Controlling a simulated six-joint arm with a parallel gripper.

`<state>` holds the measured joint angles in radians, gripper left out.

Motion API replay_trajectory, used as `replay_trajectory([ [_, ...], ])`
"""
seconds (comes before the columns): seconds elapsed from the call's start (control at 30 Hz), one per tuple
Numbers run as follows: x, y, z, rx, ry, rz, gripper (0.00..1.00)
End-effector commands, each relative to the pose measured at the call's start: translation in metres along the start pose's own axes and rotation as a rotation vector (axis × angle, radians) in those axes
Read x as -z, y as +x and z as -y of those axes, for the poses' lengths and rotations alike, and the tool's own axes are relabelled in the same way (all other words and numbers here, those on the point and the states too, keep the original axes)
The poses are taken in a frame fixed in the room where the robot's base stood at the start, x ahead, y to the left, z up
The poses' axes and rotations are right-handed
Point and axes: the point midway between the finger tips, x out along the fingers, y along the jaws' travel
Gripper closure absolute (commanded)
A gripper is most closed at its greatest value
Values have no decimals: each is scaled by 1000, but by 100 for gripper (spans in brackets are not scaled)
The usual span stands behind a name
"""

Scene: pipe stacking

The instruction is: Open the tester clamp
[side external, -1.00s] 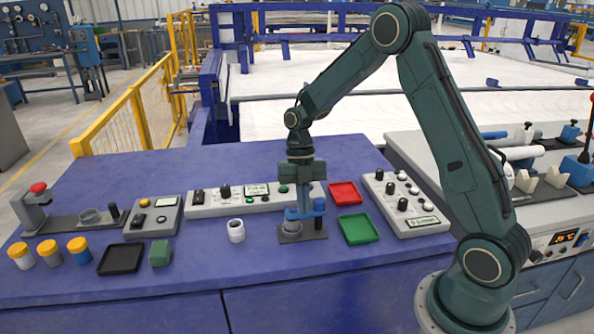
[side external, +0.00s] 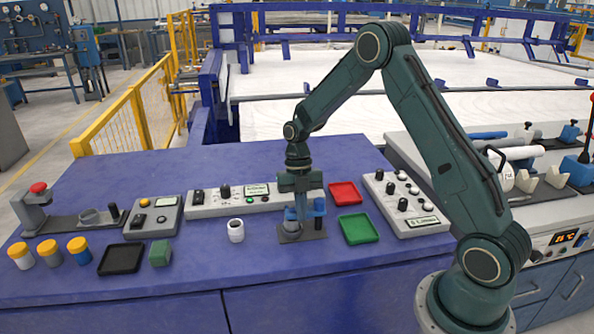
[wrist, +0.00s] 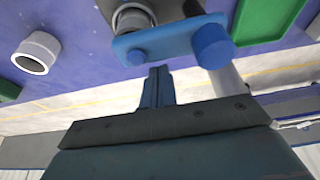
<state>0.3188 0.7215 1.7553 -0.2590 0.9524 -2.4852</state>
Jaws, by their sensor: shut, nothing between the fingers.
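The tester clamp has a blue bar (wrist: 165,38) and a round blue knob (wrist: 212,45). It stands on a dark base plate (side external: 317,235) beside a grey round seat (side external: 290,231), and its blue post (side external: 319,207) shows in the side view. In the wrist view the bar passes by the grey seat (wrist: 131,18); whether it covers the seat is unclear. My gripper (side external: 299,212) points down at the clamp. In the wrist view its fingers (wrist: 157,72) are together and empty, with tips close to the bar's edge. I cannot tell whether they touch it.
A white pipe piece (side external: 236,230) stands left of the clamp. A green tray (side external: 359,229) and a red tray (side external: 345,193) lie to the right. A long control panel (side external: 230,201) stands behind, and another panel (side external: 405,204) is farther right.

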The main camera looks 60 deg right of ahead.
Motion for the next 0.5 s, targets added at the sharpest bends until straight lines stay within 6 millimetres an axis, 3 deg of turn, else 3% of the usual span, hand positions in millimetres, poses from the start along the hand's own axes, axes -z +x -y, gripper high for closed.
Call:
replay_trajectory([
  [0.5, -2, -1, -1, -9, 23, 1, 100],
])
